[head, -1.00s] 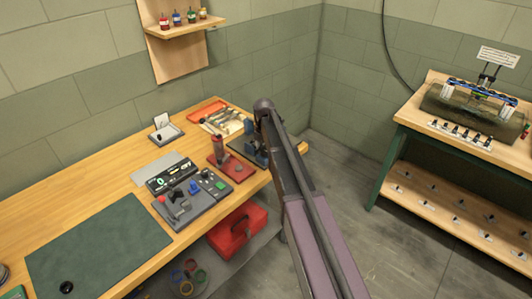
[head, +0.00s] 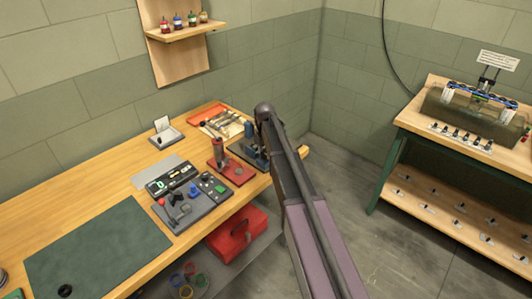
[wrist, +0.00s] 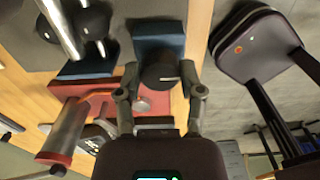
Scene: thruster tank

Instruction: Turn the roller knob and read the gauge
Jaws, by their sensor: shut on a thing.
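A dark round knob (wrist: 160,72) with a pale mark sits on the edge of a blue block (wrist: 158,32) in the wrist view. The two fingers of my gripper (wrist: 160,92) stand on either side of it, shut on it. In the head view my arm covers most of the gripper, at the bench's far right end, beside a dark blue fixture (head: 248,150). No dial gauge can be made out. A black box with a lit green display (head: 171,180) stands on the bench; its reading is too small to be sure of.
A console with a red-topped stick (head: 182,205) and a red-based press (head: 220,165) stand on the bench. A red toolbox (head: 238,235) sits on the shelf below. A water tank (head: 475,105) stands on the right bench.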

